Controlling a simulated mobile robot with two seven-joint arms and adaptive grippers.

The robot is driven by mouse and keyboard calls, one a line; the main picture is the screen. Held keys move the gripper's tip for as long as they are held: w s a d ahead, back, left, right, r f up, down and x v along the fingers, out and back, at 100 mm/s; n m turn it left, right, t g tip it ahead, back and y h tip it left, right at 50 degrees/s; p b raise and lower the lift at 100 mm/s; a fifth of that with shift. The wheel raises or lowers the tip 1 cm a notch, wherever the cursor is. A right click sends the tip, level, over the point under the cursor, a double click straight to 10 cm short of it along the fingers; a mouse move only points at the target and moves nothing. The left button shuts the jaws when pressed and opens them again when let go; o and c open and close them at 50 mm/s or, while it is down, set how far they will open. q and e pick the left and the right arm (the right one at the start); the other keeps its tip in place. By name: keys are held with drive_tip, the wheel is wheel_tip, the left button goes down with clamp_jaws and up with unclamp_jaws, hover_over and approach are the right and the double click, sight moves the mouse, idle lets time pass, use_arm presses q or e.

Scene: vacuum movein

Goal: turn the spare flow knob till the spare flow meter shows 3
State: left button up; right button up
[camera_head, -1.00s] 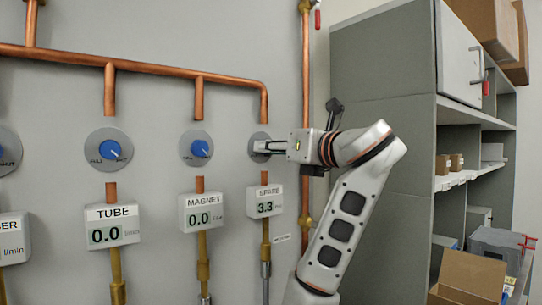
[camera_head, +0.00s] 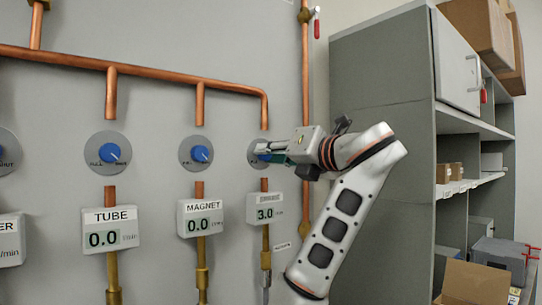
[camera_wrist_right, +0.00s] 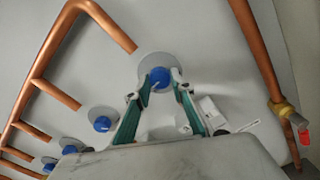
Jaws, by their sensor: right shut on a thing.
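The spare flow knob is a blue knob (camera_wrist_right: 159,76) on a grey round plate; in the head view the knob (camera_head: 262,148) is mostly hidden by my gripper. My right gripper (camera_head: 268,153) is shut on this knob, one finger on each side, as the right wrist view shows. The spare flow meter (camera_head: 265,208) is a white box below the knob, and its display reads 3.0. My left gripper is not in view.
The magnet knob (camera_head: 200,153) and tube knob (camera_head: 110,153) are to the left, with the magnet meter (camera_head: 201,217) and tube meter (camera_head: 110,229) both at 0.0. Copper pipes (camera_head: 305,90) run along the wall. A grey shelf unit (camera_head: 385,110) with boxes stands at right.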

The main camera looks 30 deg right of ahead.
drive_tip(key=shift+r, duration=0.1)
drive_tip(key=o, duration=1.1)
drive_tip(key=s+d, duration=0.1)
drive_tip(key=s, duration=1.1)
drive_tip(key=shift+s, duration=0.1)
